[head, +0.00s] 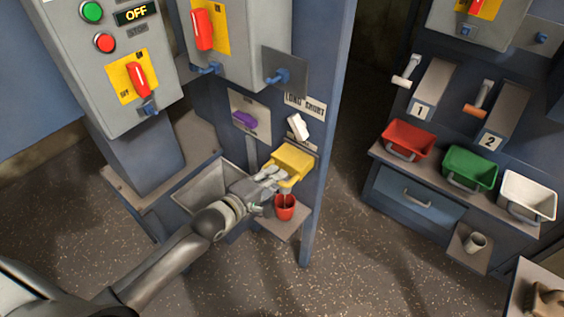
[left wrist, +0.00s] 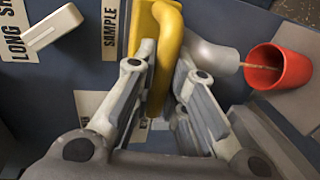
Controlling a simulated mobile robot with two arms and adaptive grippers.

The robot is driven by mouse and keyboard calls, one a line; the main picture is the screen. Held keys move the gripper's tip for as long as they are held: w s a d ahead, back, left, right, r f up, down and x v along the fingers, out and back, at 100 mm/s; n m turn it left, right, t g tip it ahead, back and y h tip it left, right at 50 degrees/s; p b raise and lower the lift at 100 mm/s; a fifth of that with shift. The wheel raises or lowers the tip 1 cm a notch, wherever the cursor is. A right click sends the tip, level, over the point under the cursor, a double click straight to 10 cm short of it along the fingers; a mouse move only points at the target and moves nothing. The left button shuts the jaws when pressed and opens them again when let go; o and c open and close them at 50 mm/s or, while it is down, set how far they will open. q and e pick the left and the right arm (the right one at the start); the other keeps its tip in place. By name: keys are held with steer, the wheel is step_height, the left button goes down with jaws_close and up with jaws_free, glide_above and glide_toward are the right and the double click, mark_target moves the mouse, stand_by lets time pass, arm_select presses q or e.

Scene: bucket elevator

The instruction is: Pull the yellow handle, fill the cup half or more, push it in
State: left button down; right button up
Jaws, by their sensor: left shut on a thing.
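My left gripper (head: 268,175) is shut on the yellow handle (head: 293,160), which sticks out from the blue panel. In the left wrist view the fingers (left wrist: 165,85) close around the curved yellow bar (left wrist: 166,50). A red cup (head: 285,207) stands on a small shelf (head: 290,229) just below the handle. In the wrist view a grey spout (left wrist: 213,55) points to the red cup (left wrist: 290,72), and a thin brown stream runs from it into the cup. The fill level is hard to tell. My right gripper is out of view.
A white lever (head: 298,127) sits above the handle, by "LONG" and "SHORT" labels. A purple knob (head: 243,119) and an open grey hopper (head: 200,187) are to the left. Red (head: 408,138), green (head: 470,168) and white (head: 528,194) bins stand on the right cabinet.

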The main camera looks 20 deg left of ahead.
arm_select(q)
steer(key=shift+s+a+f, duration=0.15)
steer(key=shift+s+a, duration=0.05)
steer(key=shift+s, duration=0.4)
steer(key=c, duration=1.8)
jaws_free()
steer(key=shift+c, duration=0.2)
steer(key=o, duration=0.4)
steer(key=shift+s+a, duration=0.1)
steer(key=shift+s, duration=0.05)
steer(key=v, duration=1.2)
